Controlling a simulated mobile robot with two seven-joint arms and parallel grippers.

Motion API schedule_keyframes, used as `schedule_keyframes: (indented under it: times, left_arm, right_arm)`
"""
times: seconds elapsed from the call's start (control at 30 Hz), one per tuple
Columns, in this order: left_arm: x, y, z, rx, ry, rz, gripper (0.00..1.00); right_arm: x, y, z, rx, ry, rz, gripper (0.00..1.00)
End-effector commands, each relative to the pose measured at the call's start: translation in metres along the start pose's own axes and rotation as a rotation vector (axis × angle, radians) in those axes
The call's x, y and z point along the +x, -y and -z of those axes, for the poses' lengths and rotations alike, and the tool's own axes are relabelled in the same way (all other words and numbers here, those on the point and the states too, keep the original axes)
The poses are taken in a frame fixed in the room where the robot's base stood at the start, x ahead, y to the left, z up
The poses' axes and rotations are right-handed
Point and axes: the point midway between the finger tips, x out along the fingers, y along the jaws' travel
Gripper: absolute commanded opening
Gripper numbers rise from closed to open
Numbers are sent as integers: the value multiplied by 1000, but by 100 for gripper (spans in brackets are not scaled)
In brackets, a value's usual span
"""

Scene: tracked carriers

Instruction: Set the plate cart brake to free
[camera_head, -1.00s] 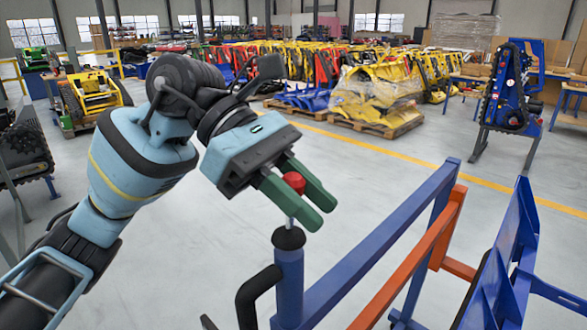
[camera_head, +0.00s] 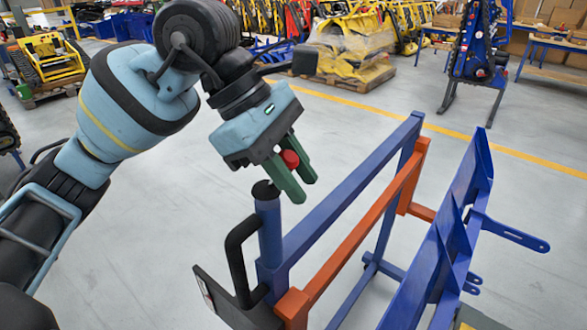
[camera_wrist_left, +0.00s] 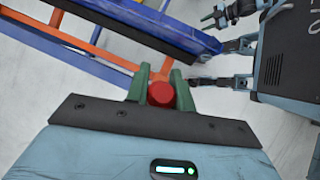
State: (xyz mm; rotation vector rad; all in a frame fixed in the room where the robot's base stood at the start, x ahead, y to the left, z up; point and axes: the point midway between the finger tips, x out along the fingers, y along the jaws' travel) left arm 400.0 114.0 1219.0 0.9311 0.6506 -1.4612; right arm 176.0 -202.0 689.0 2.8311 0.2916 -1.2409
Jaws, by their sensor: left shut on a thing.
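The plate cart's blue frame (camera_head: 335,200) with an orange bar (camera_head: 365,218) stands at the centre right in the head view. At its near end is a blue post (camera_head: 269,232) with a black cap. The brake lever's red knob (camera_head: 289,159) is above and right of the cap; its stem is hidden by the fingers. My left gripper (camera_head: 294,172) has its green fingers shut on the knob. In the left wrist view the knob (camera_wrist_left: 161,94) sits between the fingers (camera_wrist_left: 160,88).
A black handle (camera_head: 238,262) curves beside the post. Blue angled plates (camera_head: 445,240) stand right of the frame. Wrapped yellow machines (camera_head: 345,55) on a pallet and a blue stand (camera_head: 480,60) are farther back. Grey floor is clear between them.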

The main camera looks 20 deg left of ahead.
Motion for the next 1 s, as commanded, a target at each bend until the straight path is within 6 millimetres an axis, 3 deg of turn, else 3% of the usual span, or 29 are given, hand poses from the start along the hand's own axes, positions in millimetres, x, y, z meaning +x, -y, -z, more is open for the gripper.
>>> schedule_keyframes:
  times: [0.23, 0.27, 0.4, 0.77, 1.0]
  left_arm:
    - [-1, 0, -1, 1, 2, -4, 0]
    - [-1, 0, -1, 1, 2, -4, 26]
    - [-1, 0, 0, 1, 2, -2, 45]
    - [-4, 0, 0, 0, 1, -1, 45]
    - [-38, -1, 0, 0, 1, -4, 45]
  right_arm:
    - [0, 1, 1, 3, -2, -1, 36]
    - [0, 1, 1, 4, -2, -1, 36]
    - [0, 2, 2, 10, -3, -1, 36]
    - [1, 3, 2, 12, -3, -1, 36]
    - [1, 2, -1, 8, 2, 0, 36]
